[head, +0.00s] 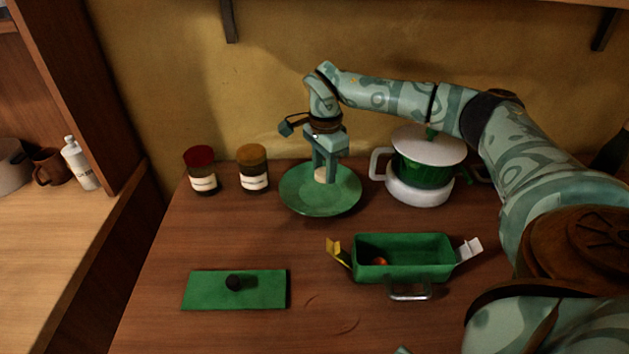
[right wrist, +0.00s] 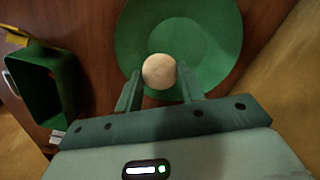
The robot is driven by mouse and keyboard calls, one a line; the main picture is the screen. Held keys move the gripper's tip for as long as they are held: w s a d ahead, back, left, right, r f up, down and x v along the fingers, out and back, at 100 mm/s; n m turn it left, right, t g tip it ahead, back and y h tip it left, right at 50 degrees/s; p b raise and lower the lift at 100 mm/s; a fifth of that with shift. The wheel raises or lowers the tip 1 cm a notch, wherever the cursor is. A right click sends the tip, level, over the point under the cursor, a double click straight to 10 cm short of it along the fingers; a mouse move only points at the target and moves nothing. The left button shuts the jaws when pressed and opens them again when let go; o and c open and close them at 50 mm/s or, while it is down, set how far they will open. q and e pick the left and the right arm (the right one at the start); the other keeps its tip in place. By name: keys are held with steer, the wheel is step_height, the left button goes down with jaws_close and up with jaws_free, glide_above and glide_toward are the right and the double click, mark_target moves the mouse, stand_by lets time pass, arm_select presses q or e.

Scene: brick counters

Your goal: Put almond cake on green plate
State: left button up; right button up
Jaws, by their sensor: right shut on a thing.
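The almond cake, a small pale round piece (head: 321,175), is between the fingers of my right gripper (head: 325,170). It also shows as a pale disc (right wrist: 159,70) between the fingertips in the right wrist view, where my right gripper (right wrist: 160,90) is shut on it. The green plate (head: 318,203) lies on the counter directly below, and its wide surface (right wrist: 215,40) fills the top of the right wrist view. The cake is over the plate, at or just above its surface; I cannot tell whether it touches. My left gripper is not in view.
A green box (head: 405,273) with open side clips holds a small orange thing. Its green lid (head: 208,290) lies left. Two jars, red-capped (head: 202,171) and yellow-capped (head: 253,168), stand left of the plate; a white-and-green pot (head: 420,195) stands right. The counter's front middle is clear.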

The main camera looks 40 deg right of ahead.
mark_target(319, 192)
steer(key=w+f, duration=0.1)
steer(key=w+f+b, duration=0.1)
steer(key=d+f, duration=0.1)
steer(key=f, duration=0.1)
steer(key=shift+w+d, duration=0.1)
steer(key=shift+w, duration=0.3)
step_height(319, 192, down, 3)
steer(key=shift+f+b, duration=0.2)
steer(key=shift+b, duration=0.95)
steer(key=shift+r, duration=0.2)
steer(key=shift+f, duration=0.1)
steer(key=o, duration=0.9)
steer(key=shift+o, duration=0.2)
step_height(319, 192, up, 12)
steer(key=p, duration=0.5)
